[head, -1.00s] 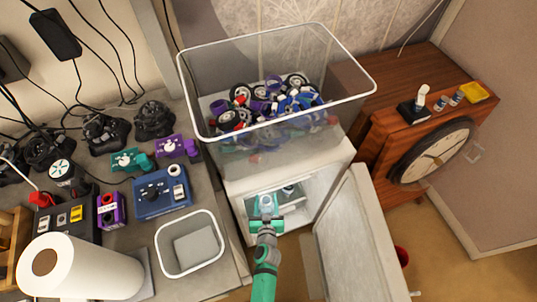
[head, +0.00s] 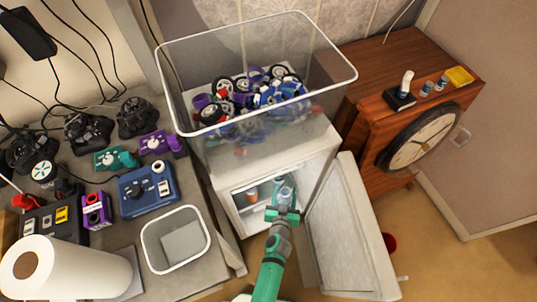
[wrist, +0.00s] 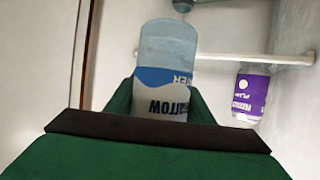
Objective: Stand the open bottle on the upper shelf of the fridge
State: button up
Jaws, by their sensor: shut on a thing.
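My gripper (head: 283,213) is shut on the bottle (head: 285,188), a pale blue bottle with a white and blue label. In the wrist view the bottle (wrist: 168,60) sits between my green fingers, its lettering upside down in the picture. Its mouth cannot be made out. The small white fridge (head: 228,218) stands open, and my gripper is at its opening with the bottle inside or just at the front. A white shelf edge (wrist: 275,59) shows in the wrist view to the right of the bottle. Whether the bottle touches a shelf cannot be told.
A purple labelled container (wrist: 250,95) is in the fridge, right of the bottle in the wrist view. An orange-red item (head: 251,194) stands inside on the left. The open fridge door (head: 345,235) is close on my right. A clear bin (head: 345,75) of parts stands on top.

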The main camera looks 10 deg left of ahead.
jog(key=shift+w+d, duration=0.1)
jog(key=shift+d, duration=0.25)
jog(key=shift+w+a+f+n+y, duration=0.1)
jog(key=shift+w+f+n+y, duration=0.2)
jog(key=shift+n+y, duration=0.25)
jog(key=w+a+r+n+g+y, duration=0.2)
jog(key=a+r+n+y, duration=0.2)
jog(key=a+n+y, duration=0.15)
jog(key=shift+y, duration=0.3)
jog(key=shift+w+a+r+x, duration=0.15)
jog(key=shift+r+x, duration=0.35)
jog(key=shift+x, duration=2.45)
jog(key=shift+w+a+r+x, duration=0.15)
jog(key=shift+r+x, duration=0.4)
jog(key=shift+x, duration=2.4)
jog(key=shift+w+a+r+x, duration=0.1)
jog(key=shift+w+r+x, duration=0.3)
jog(key=shift+x, duration=2.55)
jog(key=shift+s+d, duration=0.1)
jog(key=shift+s, duration=0.1)
jog(key=o, duration=1.1)
jog(key=shift+o, duration=0.2)
